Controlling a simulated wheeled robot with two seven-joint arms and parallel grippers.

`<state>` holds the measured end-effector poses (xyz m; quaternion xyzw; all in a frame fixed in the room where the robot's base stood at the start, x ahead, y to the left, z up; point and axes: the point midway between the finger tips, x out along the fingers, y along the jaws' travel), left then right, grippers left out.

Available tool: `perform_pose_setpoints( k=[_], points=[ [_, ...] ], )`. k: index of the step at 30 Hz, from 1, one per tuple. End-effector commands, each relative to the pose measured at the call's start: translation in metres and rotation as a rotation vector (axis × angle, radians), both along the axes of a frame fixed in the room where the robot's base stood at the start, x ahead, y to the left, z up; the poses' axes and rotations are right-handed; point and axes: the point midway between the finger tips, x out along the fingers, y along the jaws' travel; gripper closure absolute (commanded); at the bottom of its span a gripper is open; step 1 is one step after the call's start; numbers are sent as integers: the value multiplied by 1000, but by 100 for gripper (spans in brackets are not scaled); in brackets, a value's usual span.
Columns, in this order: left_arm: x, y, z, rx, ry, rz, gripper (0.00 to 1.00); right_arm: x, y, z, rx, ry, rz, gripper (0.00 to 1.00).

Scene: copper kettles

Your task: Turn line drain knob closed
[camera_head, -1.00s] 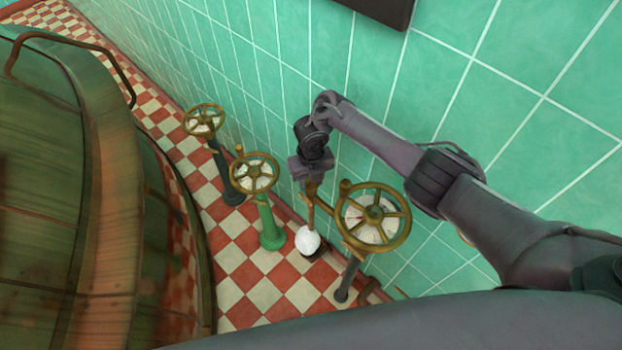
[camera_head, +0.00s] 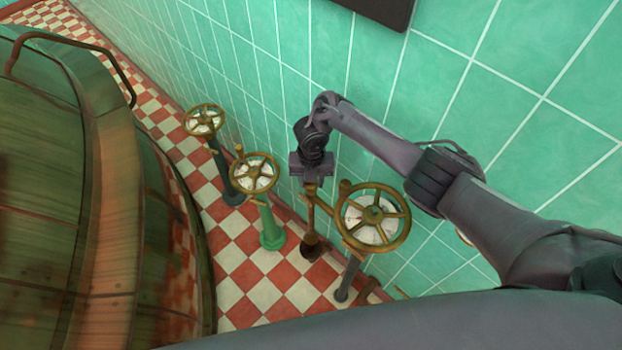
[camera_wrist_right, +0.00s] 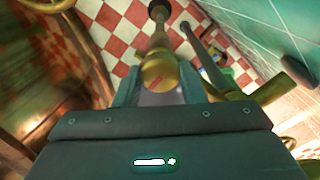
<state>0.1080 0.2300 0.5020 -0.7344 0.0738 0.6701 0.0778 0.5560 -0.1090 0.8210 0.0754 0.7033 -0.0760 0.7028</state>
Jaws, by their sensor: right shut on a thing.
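The drain knob is a brass, rounded piece on top of a short brown post (camera_head: 311,244). In the right wrist view the brass knob (camera_wrist_right: 160,72) sits between the two fingers. My right gripper (camera_head: 311,184) points down over the post near the tiled wall and is shut on the knob. It also shows in the right wrist view (camera_wrist_right: 158,90). In the head view the gripper hides the knob's top. My left gripper is out of view.
Brass handwheels on posts stand close by: one right of the gripper (camera_head: 373,217), one on a green post (camera_head: 254,173), one further back (camera_head: 205,120). A large copper kettle (camera_head: 60,200) fills the left. Green tiled wall (camera_head: 450,60) lies behind.

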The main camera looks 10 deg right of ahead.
Motion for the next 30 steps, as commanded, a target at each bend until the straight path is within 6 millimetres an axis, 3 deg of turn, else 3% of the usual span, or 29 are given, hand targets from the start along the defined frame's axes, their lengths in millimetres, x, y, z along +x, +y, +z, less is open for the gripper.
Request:
perform_pose_setpoints(
  k=[4, 5, 9, 20, 30],
  points=[
    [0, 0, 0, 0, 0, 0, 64, 0, 0, 0, 0, 0, -3, 86],
    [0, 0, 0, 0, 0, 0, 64, 0, 0, 0, 0, 0, -3, 61],
    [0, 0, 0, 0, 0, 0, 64, 0, 0, 0, 0, 0, -2, 42],
    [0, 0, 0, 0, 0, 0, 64, 1, 0, 5, 2, -1, -1, 41],
    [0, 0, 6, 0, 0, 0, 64, 1, 0, 63, 0, -4, 1, 41]
  ],
)
